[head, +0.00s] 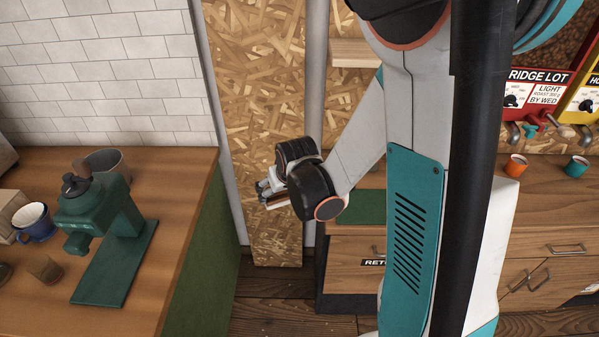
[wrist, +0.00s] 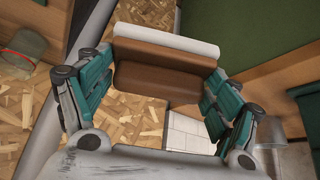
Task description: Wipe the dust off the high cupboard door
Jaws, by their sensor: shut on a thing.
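My gripper (head: 266,195) is left of the middle in the head view, in front of the chipboard wall panel. In the wrist view my gripper (wrist: 162,88) has its teal-padded fingers closed on the two ends of a brown block with a white pad (wrist: 165,48), which looks like a wiping block. The white side faces away from the wrist. The block is held in the air and touches no surface that I can see. The high cupboard door is not recognisable in either view, and no dust can be made out.
A wooden counter (head: 190,180) on the left holds a green grinder (head: 105,215), a blue mug (head: 36,222) and a grey pot (head: 108,163). A small shelf (head: 355,53) juts from the wall. A drawer cabinet (head: 540,225) with orange (head: 516,165) and teal (head: 577,166) cups stands right.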

